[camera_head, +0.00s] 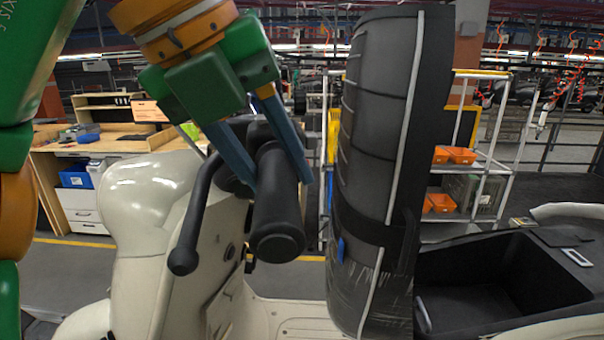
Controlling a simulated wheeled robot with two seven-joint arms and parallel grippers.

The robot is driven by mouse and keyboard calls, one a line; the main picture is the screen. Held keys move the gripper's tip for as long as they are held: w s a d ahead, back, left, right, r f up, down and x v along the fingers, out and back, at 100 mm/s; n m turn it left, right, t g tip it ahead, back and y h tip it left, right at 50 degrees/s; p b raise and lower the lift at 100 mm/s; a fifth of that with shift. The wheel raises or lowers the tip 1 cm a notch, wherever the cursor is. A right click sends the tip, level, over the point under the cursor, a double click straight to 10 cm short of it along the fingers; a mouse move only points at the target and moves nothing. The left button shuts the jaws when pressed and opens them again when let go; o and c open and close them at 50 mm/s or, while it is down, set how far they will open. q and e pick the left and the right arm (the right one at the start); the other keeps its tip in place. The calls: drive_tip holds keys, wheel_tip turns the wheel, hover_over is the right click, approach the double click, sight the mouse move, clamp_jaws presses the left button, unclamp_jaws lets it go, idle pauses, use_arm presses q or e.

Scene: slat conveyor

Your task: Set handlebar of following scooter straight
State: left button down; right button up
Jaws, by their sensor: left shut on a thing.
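A cream scooter (154,210) stands in front of me, its front body at the left of the head view. Its handlebar shows end-on, with a black rubber grip (277,222) pointing toward me and a black brake lever (201,205) to the left of it. My left gripper (275,182) comes down from the upper left, its two blue fingers on either side of the grip, shut on it. The far part of the handlebar is hidden behind the grip and my gripper. My right gripper is not in view.
A tall black padded seat (375,130) stands upright close to the right of the grip. Behind it is an open black storage bin (500,285) in the scooter body. A wooden workbench (110,140) and a shelf rack with orange bins (455,155) stand in the background.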

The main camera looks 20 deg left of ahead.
use_arm(q)
drive_tip(key=shift+a+r, duration=0.15)
drive_tip(key=shift+r, duration=0.05)
drive_tip(key=shift+s+a+r+m+g+h, duration=0.2)
drive_tip(key=shift+s+a+r+m, duration=0.15)
drive_tip(key=shift+a, duration=0.3)
drive_tip(key=shift+s+a+r+m+g+h, duration=0.25)
drive_tip(key=shift+a+r, duration=0.1)
drive_tip(key=shift+a, duration=0.25)
